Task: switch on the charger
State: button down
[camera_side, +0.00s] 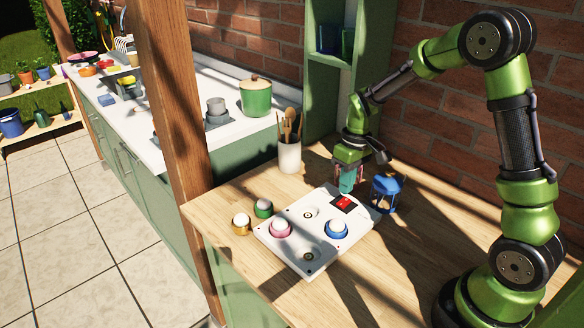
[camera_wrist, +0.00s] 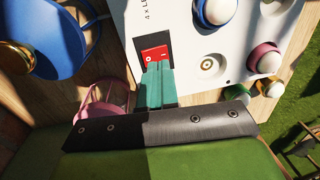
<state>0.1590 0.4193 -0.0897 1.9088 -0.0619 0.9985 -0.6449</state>
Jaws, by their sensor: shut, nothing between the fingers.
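The charger (camera_side: 285,251) is a white flat box on the wooden table; it also shows in the wrist view (camera_wrist: 188,22). A red rocker switch (camera_side: 343,202) sits in a dark frame at its far end, near the top middle of the wrist view (camera_wrist: 155,53). Its on or off position is unclear. My gripper (camera_side: 346,190) points down beside the switch, its teal fingers shut together and empty. In the wrist view the fingertips (camera_wrist: 158,66) overlap the switch's near edge; I cannot tell whether they touch it.
Pink-ringed (camera_side: 281,229) and blue-ringed (camera_side: 336,229) white-domed lamps sit on the charger, beside bare round sockets. A blue lantern (camera_side: 386,196) stands close right of my gripper. Green (camera_side: 263,208) and brass (camera_side: 241,222) lamps stand left. A utensil pot (camera_side: 289,157) stands behind.

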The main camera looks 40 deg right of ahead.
aim_at(341, 204)
notch_tip(341, 204, up, 11)
jog(key=a, duration=0.1)
jog(key=shift+a, duration=0.2)
jog(key=s+a+r+m+t, duration=0.2)
jog(key=s+a+r+t, duration=0.1)
jog(key=s, duration=0.4)
jog(key=s+a+r+m+t, duration=0.2)
jog(key=s+a+r+t, duration=0.1)
jog(key=s, duration=0.5)
jog(key=a+t, duration=0.1)
jog(key=a, duration=0.1)
jog(key=shift+a+r+y, duration=0.3)
jog(key=shift+a+r, duration=0.05)
jog(key=shift+r, duration=0.05)
